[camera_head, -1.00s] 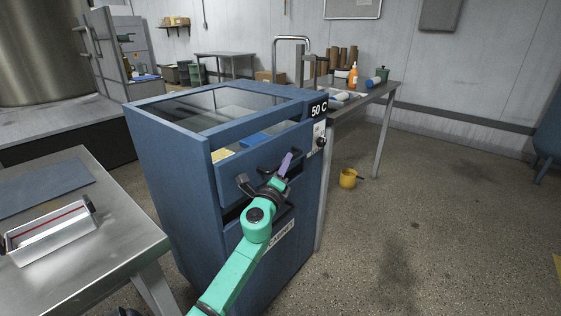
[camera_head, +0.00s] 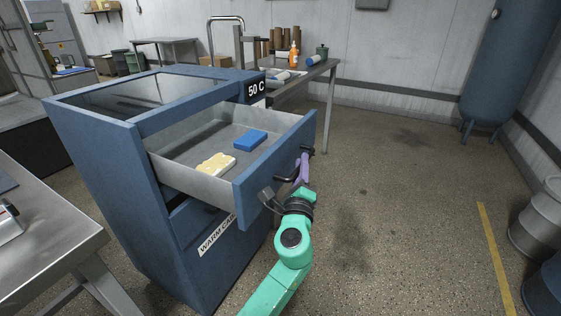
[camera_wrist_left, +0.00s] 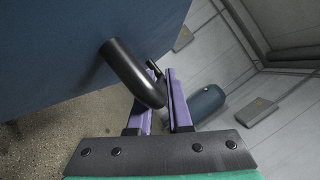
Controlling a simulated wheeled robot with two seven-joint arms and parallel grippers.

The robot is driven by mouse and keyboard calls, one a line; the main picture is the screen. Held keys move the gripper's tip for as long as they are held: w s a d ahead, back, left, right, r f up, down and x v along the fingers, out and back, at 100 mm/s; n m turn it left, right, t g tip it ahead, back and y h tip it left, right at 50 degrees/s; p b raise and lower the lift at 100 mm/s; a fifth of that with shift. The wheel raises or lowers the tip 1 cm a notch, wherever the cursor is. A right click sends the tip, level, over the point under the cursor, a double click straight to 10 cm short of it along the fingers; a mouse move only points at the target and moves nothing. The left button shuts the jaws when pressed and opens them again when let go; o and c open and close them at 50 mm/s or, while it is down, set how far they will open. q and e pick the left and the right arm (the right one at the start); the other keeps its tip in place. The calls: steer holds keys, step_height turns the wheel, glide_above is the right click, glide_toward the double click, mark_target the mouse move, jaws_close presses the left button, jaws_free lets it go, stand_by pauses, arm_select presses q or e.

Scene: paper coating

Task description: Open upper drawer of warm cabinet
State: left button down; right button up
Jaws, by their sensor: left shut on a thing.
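The blue warm cabinet (camera_head: 110,160) stands at the left with a "50 C" label. Its upper drawer (camera_head: 276,165) is pulled well out, showing a grey tray inside. A blue block (camera_head: 250,140) and a pale yellow block (camera_head: 216,164) lie in it. My left gripper (camera_head: 302,168), with purple fingers, is at the drawer front, shut on the dark drawer handle (camera_head: 286,179). In the left wrist view the handle (camera_wrist_left: 128,72) runs in between the purple fingers (camera_wrist_left: 158,102). My right gripper is not in view.
A metal table (camera_head: 45,235) stands at the left, close to the cabinet. A workbench (camera_head: 325,66) with bottles and rolls is behind it. The floor (camera_head: 400,200) right of the drawer is clear up to grey drums (camera_head: 540,220).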

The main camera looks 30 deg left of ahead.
arm_select(q)
steer(key=shift+d+f, duration=0.1)
steer(key=shift+d, duration=1.5)
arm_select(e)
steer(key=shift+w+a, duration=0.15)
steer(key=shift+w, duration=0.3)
arm_select(q)
steer(key=c, duration=0.8)
jaws_free()
steer(key=shift+c, duration=0.2)
steer(key=b+v, duration=0.2)
steer(key=v, duration=1.2)
steer(key=shift+s, duration=0.2)
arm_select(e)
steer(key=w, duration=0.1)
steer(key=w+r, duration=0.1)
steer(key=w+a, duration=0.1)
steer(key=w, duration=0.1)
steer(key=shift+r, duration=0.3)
arm_select(q)
steer(key=shift+f, duration=0.1)
